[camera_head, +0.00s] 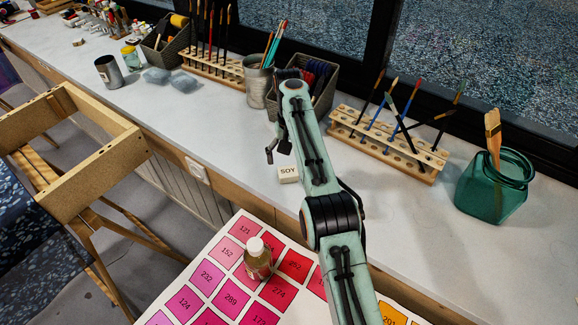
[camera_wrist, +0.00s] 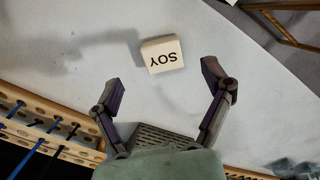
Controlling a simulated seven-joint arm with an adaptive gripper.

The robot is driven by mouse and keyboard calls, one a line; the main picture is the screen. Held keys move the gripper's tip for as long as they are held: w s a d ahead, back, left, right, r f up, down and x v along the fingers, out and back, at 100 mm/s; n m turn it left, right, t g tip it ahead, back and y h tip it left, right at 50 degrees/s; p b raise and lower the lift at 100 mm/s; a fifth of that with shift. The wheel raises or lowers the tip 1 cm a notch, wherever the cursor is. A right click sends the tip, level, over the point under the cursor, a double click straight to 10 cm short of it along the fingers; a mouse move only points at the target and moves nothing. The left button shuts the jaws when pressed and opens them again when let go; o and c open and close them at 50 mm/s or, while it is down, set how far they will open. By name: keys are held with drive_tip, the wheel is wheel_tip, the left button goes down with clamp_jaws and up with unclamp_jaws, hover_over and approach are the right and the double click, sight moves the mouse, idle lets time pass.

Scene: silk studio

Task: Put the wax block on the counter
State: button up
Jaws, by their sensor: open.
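The wax block (camera_head: 288,174) is a small cream block marked SOY. It rests on the pale counter (camera_head: 400,225), near the front edge. In the wrist view the wax block (camera_wrist: 162,54) lies just beyond the fingertips, roughly centred between them. My gripper (camera_head: 277,152) is above the counter, at the upper left of the block in the head view. In the wrist view my gripper (camera_wrist: 166,78) has its two fingers spread wide with nothing between them. Part of the gripper is hidden behind my arm in the head view.
A wooden rack (camera_head: 385,147) with brushes and a teal glass jar (camera_head: 491,188) stand to the right. Baskets, a tin cup (camera_head: 109,72) and another rack (camera_head: 212,68) line the back left. A small bottle (camera_head: 258,260) stands on a colour chart (camera_head: 215,250) in front.

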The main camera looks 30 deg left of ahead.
drive_tip(key=shift+r, duration=0.45)
drive_tip(key=d+r+m, duration=0.1)
drive_tip(key=d+r, duration=0.4)
drive_tip(key=d, duration=0.2)
drive_tip(key=s+d+r+m, duration=0.1)
drive_tip(key=d+r, duration=0.3)
drive_tip(key=d, duration=0.4)
drive_tip(key=d+r+m, duration=0.2)
drive_tip(key=d+r, duration=0.3)
drive_tip(key=d, duration=0.2)
drive_tip(key=s+d+m, duration=0.1)
drive_tip(key=s+d, duration=0.8)
drive_tip(key=d, duration=0.1)
drive_tip(key=s+d+f+m, duration=0.1)
drive_tip(key=s+d+f, duration=0.2)
drive_tip(key=s, duration=0.5)
drive_tip(key=s+d+f+m, duration=0.1)
drive_tip(key=s+d+f, duration=0.2)
drive_tip(key=s, duration=0.5)
drive_tip(key=shift+s+f+m+y, duration=0.15)
drive_tip(key=shift+f+m+y, duration=0.05)
drive_tip(key=shift+m+y, duration=0.2)
